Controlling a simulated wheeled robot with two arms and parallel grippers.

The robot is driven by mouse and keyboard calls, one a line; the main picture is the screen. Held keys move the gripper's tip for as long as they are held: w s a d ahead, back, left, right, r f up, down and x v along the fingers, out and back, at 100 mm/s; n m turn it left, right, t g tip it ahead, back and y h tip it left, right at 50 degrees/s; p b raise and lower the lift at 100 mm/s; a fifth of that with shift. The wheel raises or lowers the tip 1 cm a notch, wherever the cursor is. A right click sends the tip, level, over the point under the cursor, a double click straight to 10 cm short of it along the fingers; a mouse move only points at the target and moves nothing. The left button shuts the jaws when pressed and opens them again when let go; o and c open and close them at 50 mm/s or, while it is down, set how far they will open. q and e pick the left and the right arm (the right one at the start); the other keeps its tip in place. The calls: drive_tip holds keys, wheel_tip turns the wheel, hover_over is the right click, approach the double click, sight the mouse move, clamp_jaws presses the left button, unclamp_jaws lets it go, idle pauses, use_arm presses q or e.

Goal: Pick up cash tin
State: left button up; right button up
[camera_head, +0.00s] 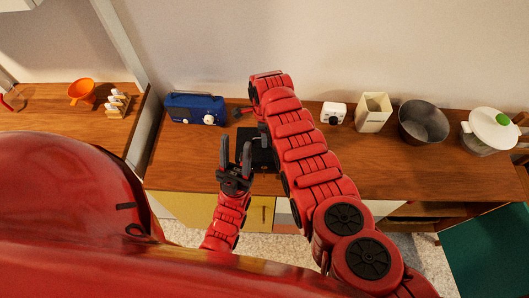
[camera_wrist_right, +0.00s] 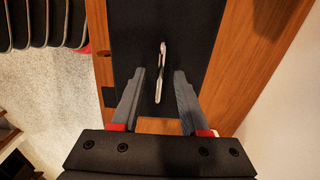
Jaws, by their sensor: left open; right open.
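The cash tin (camera_head: 257,139) is a flat black box on the wooden counter, partly hidden by my arms in the head view. In the right wrist view, its black top (camera_wrist_right: 186,32) fills the middle and carries a thin silver handle (camera_wrist_right: 160,72). My right gripper (camera_wrist_right: 160,76) is open above the tin, with the handle between its fingers in that view; contact cannot be told. In the head view, my right gripper is mostly hidden by its own arm. My left gripper (camera_head: 236,148) is open and empty, with fingers up, at the tin's near left side.
A blue radio (camera_head: 194,108) stands left of the tin. Right of my right arm are a white cube-shaped device (camera_head: 333,113), a cream container (camera_head: 373,112), a dark pot (camera_head: 424,122) and a white-lidded pot (camera_head: 491,130). The wall is close behind. Bare counter (camera_head: 385,165) lies to the right.

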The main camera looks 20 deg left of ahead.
clamp_jaws()
idle(1.4)
